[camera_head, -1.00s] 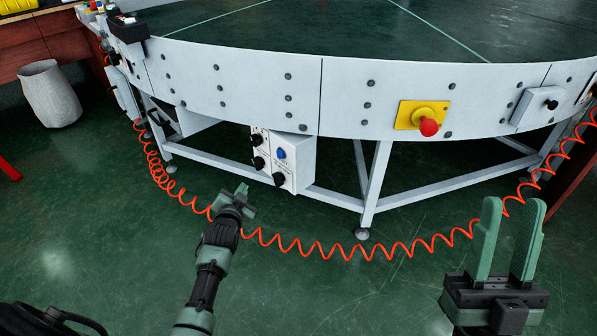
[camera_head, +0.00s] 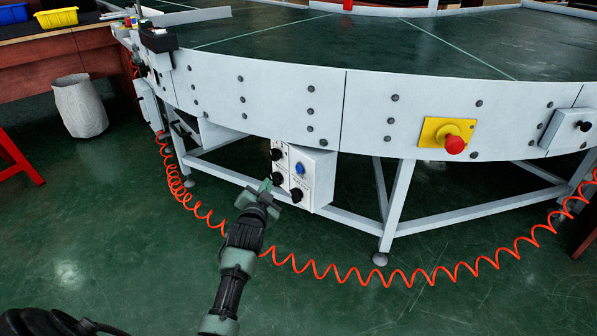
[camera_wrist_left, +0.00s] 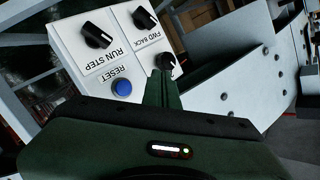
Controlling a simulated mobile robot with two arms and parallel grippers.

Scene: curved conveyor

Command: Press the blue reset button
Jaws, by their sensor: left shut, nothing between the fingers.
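The blue reset button (camera_head: 299,168) sits on the front of a white control box (camera_head: 318,184) under the conveyor's rim. In the left wrist view the blue button (camera_wrist_left: 122,87) shows beside the word RESET, with black knobs around it. My left gripper (camera_head: 267,187) is shut and empty, just in front of the box and to the lower left of the button in the head view. In the left wrist view its green fingers (camera_wrist_left: 161,88) are together, to the right of the button. Whether they touch the box cannot be told. My right gripper is out of view.
A red emergency knob on a yellow plate (camera_head: 447,138) is on the conveyor's side (camera_head: 363,112), right of the box. A coiled orange cable (camera_head: 333,278) hangs below. White legs stand under the conveyor. A grey bin (camera_head: 80,107) is at the left.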

